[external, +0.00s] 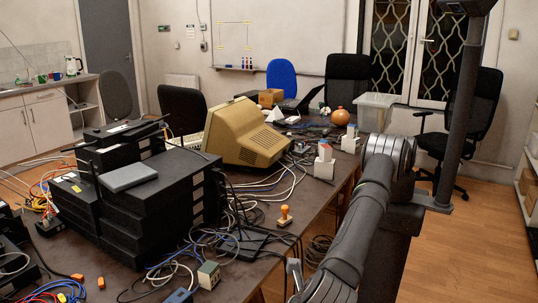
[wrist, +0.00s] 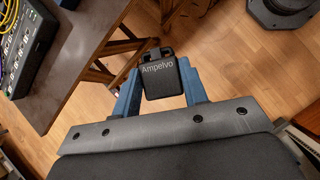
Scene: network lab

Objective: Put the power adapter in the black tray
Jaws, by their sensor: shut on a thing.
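The power adapter (wrist: 162,80) is a small black block with the word "Ampelvo" on it. In the wrist view it sits between the two blue fingers of my gripper (wrist: 160,92), which is shut on it. It is held over the wooden floor, to the right of the table edge in that view. In the external view my arm runs down to the bottom edge, and the adapter cannot be made out there. A flat black item (external: 243,244) lies among cables near the table's right edge; I cannot tell for sure whether it is the black tray.
The table (external: 262,190) is crowded with stacked black network boxes (external: 160,200), a beige monitor (external: 245,133) and loose cables. A wooden stamp (external: 285,215) stands near the right edge. In the wrist view, a device with ports (wrist: 30,45) lies on the table at top left.

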